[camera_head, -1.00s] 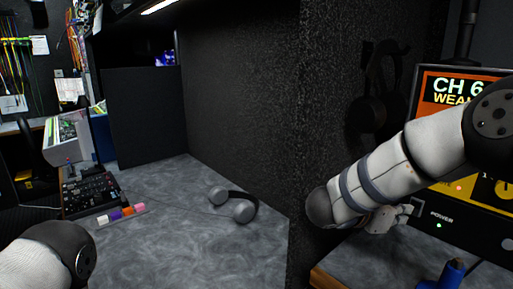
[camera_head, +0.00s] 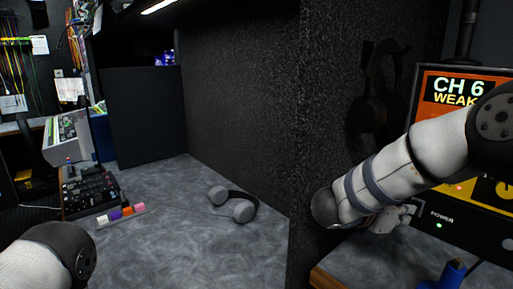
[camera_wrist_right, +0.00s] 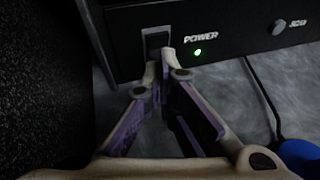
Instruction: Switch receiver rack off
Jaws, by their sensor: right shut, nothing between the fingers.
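The receiver rack (camera_head: 475,232) is a black unit at the right of the head view. Its front carries a POWER label and a lit green light (camera_wrist_right: 197,52). In the right wrist view its black power switch (camera_wrist_right: 157,40) sits in a frame left of the label. My right gripper (camera_wrist_right: 165,72) is shut and empty, its fingertips at the lower edge of the switch; I cannot tell whether they touch it. In the head view the right gripper (camera_head: 405,214) is partly hidden by my forearm. My left arm shows at the lower left, its gripper out of view.
A dark partition (camera_head: 300,150) stands close to the left of my right arm. Headphones (camera_head: 380,95) hang on it. A blue object (camera_head: 448,274) stands on the desk before the rack. Grey headphones (camera_head: 233,204) lie on the left desk, with free room around them.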

